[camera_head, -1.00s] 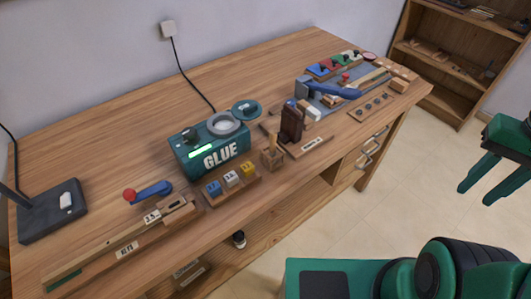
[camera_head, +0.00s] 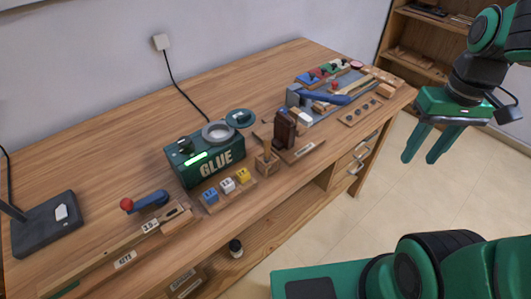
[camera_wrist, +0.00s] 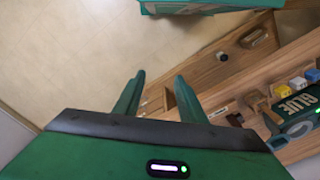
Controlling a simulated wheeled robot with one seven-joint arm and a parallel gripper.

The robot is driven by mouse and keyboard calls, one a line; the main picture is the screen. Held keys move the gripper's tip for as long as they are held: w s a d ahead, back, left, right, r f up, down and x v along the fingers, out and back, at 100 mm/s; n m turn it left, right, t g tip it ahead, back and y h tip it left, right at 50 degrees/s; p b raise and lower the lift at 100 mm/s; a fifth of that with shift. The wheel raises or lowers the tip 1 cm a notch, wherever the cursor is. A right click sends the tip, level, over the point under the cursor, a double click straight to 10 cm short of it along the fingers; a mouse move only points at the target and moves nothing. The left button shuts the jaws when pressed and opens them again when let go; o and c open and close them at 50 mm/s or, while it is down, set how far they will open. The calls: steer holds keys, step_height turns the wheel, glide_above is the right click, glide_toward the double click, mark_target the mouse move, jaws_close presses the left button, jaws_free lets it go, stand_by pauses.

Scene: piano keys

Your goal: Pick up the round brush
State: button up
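My gripper (camera_head: 419,158) is open and empty in the head view. It hangs over the floor to the right of the workbench, fingers pointing down. Its two green fingers stand apart in the wrist view (camera_wrist: 160,78). A small wooden holder (camera_head: 267,163) with an upright wooden handle (camera_head: 267,148) stands near the bench's front edge, right of the glue pot. The handle may belong to the round brush, but it is too small to tell, and no bristles show. The holder also appears in the wrist view (camera_wrist: 262,108), right of my fingers.
On the workbench (camera_head: 100,175) stand a green glue pot (camera_head: 215,163), numbered blocks (camera_head: 227,185), a dark brown upright piece (camera_head: 285,130) and a blue-handled tool (camera_head: 325,98). A lamp base (camera_head: 45,225) stands at left. Drawer handles (camera_head: 357,168) jut from the front. The floor is clear.

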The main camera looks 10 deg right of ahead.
steer(key=w+a+r+n, duration=0.1)
steer(key=w+a+n, duration=0.5)
steer(key=w+a, duration=0.2)
steer(key=n+y, duration=0.2)
steer(key=n, duration=0.9)
glide_above(269, 138)
steer(key=d, duration=0.2)
steer(key=f, duration=0.1)
steer(key=a+f, duration=0.1)
steer(key=f, duration=0.2)
steer(key=shift+s+a, duration=0.2)
steer(key=shift+a, duration=0.05)
steer(key=shift+w+a+f, duration=0.1)
steer(key=shift+a+f, duration=0.05)
steer(key=shift+f, duration=0.9)
steer(key=shift+w+a+f, duration=0.1)
steer(key=shift+a+f, duration=0.1)
steer(key=shift+f, duration=0.9)
steer(key=shift+a+f, duration=0.15)
steer(key=shift+f, duration=0.9)
jaws_close()
